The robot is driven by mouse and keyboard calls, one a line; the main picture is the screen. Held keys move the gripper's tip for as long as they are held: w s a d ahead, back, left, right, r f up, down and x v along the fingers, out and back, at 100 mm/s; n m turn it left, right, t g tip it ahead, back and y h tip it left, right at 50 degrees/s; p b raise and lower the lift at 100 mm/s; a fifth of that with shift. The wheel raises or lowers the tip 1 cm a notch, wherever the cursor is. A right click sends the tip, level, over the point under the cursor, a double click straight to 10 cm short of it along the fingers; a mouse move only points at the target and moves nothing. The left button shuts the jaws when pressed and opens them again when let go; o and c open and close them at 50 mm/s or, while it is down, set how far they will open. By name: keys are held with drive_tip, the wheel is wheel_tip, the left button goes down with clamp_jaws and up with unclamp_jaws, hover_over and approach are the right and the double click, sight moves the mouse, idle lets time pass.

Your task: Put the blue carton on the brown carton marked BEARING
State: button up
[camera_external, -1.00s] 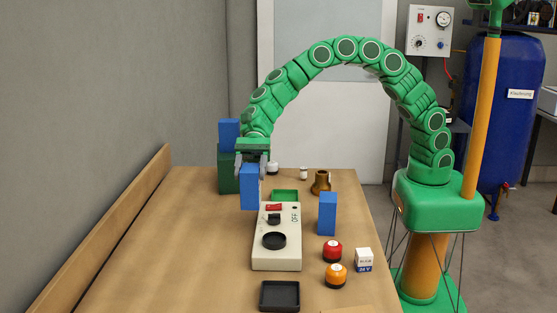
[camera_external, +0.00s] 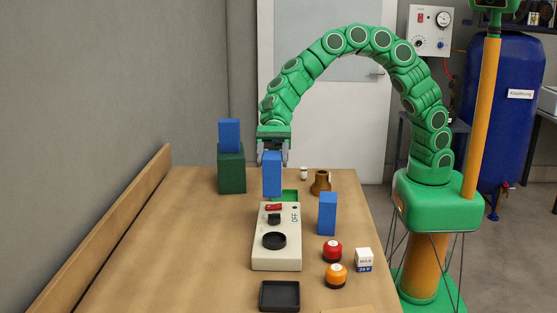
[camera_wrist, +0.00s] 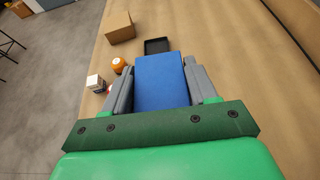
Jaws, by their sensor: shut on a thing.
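My gripper (camera_external: 272,155) is shut on a blue carton (camera_external: 272,178), held upright above the table near the far end of the switch box. In the wrist view the blue carton (camera_wrist: 161,80) sits between the two grey fingers. A brown carton (camera_wrist: 120,28) stands ahead to the left in the wrist view; I cannot read a mark on it. Only a tan edge (camera_external: 346,310) shows at the bottom of the external view. A second blue carton (camera_external: 327,213) stands on the table, and a third (camera_external: 229,135) stands on a dark green block (camera_external: 231,170).
The table's left side is clear.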

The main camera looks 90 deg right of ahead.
drive_tip(key=s+a+r+n+g, duration=0.2)
drive_tip(key=s+a+r+g, duration=0.1)
drive_tip(key=s+a, duration=1.05)
drive_tip(key=s+a+r+n+g, duration=0.25)
drive_tip(key=s+a, duration=0.85)
drive_tip(key=a, duration=0.6)
drive_tip(key=w+a+f, duration=0.7)
drive_tip(key=a+f, duration=0.4)
drive_tip(key=f, duration=0.1)
drive_tip(key=shift+a+f+h, duration=0.25)
drive_tip(key=shift+a+h, duration=0.05)
drive_tip(key=shift+h, duration=0.1)
drive_tip(key=shift+t, duration=0.25)
drive_tip(key=o, duration=1.2)
drive_tip(key=shift+f, duration=0.1)
drive_tip(key=shift+c, duration=0.2)
